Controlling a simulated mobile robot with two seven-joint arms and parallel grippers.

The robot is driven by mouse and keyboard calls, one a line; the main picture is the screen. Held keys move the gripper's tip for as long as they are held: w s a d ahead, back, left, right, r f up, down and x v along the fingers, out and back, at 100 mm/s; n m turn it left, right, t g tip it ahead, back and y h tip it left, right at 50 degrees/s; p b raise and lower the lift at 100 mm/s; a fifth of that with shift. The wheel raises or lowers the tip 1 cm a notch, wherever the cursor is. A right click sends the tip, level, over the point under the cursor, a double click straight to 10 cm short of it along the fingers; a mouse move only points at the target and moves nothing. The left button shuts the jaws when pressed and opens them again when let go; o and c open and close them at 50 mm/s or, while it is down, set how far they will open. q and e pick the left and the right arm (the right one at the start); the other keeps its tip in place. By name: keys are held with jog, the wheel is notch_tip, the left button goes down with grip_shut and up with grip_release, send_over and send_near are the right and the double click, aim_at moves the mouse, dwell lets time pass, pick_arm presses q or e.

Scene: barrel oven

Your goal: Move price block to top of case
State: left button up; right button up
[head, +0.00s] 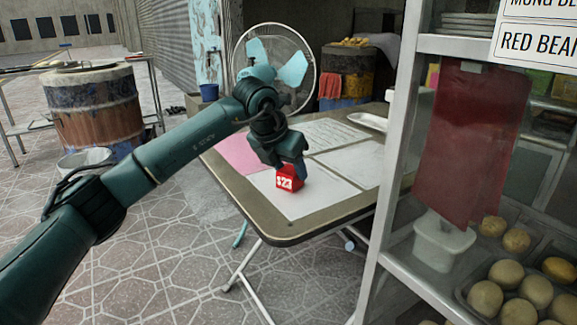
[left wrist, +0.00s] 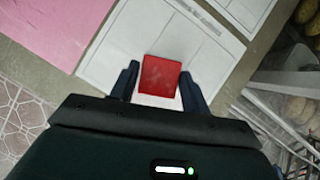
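The red price block (head: 289,179) with white markings is on a white sheet near the front of the folding table. My left gripper (head: 291,166) is right above it, pointing down. In the left wrist view the block (left wrist: 160,76) shows its plain red top between the two fingers of the left gripper (left wrist: 160,85). The fingers are apart, with a small gap visible on each side of the block. The case (head: 397,150), a metal-framed glass cabinet with buns on trays, stands at the right. My right gripper is not in view.
The table (head: 262,225) also bears a pink sheet (head: 240,152), more white papers and a white tray (head: 371,121). A fan (head: 275,68) stands behind it. A barrel (head: 97,108) is at the left. Tiled floor lies open in front of the table.

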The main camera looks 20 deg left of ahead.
pick_arm(q)
jog(key=o, duration=0.3)
